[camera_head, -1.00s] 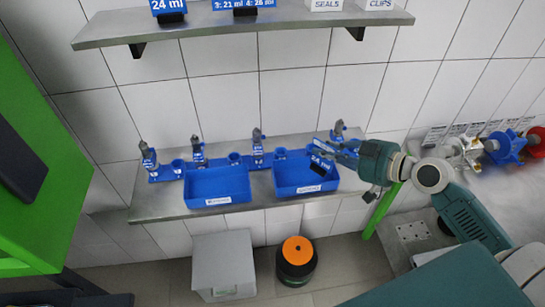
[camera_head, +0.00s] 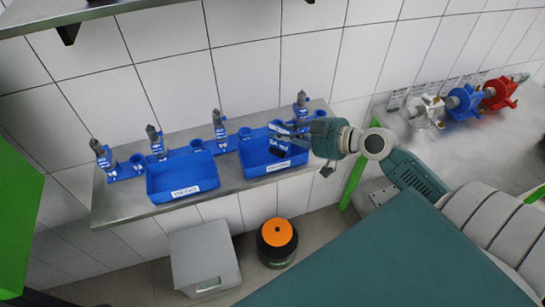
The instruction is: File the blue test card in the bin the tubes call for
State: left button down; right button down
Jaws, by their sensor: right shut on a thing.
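My right gripper (camera_head: 291,131) reaches in from the right and is shut on the blue test card (camera_head: 278,146). The card has white print and a dark lower part, and is held over the right blue bin (camera_head: 264,171). I cannot tell whether it touches the bin floor. The left blue bin (camera_head: 183,186) looks empty and has a white label that I cannot read surely. Several small upright grey devices on blue bases (camera_head: 104,157) stand behind the bins, with blue cups beside them; their readings are too small to read. My left gripper is not in view.
The bins stand on a metal wall shelf (camera_head: 122,211). Below are a grey box (camera_head: 204,258) and a black drum with an orange lid (camera_head: 276,233). White, blue and red pump-like units (camera_head: 466,101) stand on the right bench. An upper shelf (camera_head: 97,12) shows at top left.

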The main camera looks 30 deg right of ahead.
jog(key=c, duration=1.8)
grip_release()
jog(key=v, duration=1.2)
jog(key=shift+f, duration=0.1)
